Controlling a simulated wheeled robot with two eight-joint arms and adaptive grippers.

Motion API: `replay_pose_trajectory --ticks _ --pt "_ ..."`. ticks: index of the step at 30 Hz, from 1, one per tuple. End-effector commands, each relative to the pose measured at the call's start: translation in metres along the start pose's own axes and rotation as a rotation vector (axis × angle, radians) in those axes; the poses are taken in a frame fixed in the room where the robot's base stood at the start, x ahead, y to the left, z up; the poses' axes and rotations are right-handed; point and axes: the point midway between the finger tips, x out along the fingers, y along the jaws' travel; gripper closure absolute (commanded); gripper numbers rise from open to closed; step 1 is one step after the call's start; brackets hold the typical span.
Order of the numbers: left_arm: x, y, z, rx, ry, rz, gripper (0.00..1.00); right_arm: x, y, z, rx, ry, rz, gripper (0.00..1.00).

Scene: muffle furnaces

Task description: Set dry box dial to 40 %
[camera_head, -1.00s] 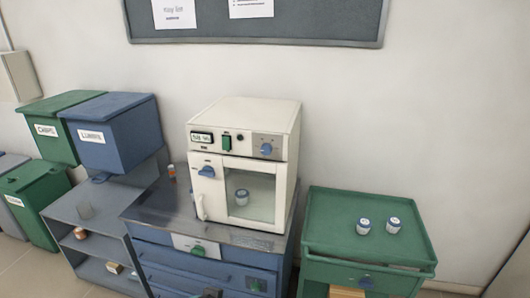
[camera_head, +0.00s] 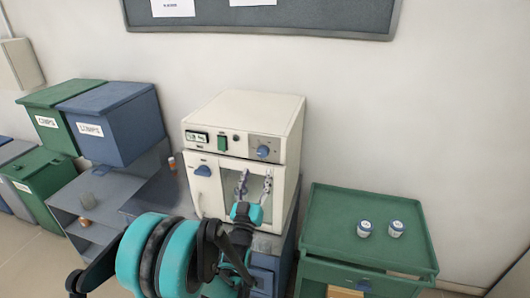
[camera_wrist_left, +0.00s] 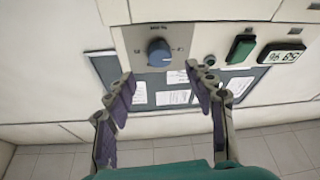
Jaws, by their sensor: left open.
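The cream dry box (camera_head: 252,108) stands on a blue cabinet. Its blue dial (camera_head: 263,152) is at the upper right of the front, on a grey plate; the dial also shows in the left wrist view (camera_wrist_left: 159,52), upside down. Its setting is too small to read surely. My left gripper (camera_head: 255,178) is open and empty in front of the box's glass door, just below the dial in the head view. In the wrist view its purple-padded fingers (camera_wrist_left: 159,75) spread to either side below the dial, apart from it. My right gripper is not in view.
A green switch (camera_head: 222,143) and a small display (camera_head: 197,137) are left of the dial. A blue door handle (camera_head: 204,171) is below them. A green cart (camera_head: 330,215) with two jars stands at right. Blue and green bins (camera_head: 117,128) stand at left.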

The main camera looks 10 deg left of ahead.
Motion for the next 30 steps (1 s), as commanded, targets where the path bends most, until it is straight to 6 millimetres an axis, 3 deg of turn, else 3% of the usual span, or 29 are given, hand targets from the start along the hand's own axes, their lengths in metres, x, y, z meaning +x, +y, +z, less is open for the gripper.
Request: replay_pose_trajectory --ticks 5,18,28,30 --pt "0.010 -0.001 -0.001 -0.004 0.025 0.004 0.45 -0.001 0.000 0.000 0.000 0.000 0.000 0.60" --pt "0.073 0.000 -0.002 -0.004 0.022 0.003 0.45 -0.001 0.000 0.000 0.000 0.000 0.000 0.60" --pt "0.078 0.000 -0.002 -0.003 0.022 0.004 0.45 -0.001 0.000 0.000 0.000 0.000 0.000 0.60" --pt "0.078 0.000 -0.002 -0.003 0.022 0.004 0.61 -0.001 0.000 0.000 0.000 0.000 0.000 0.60"
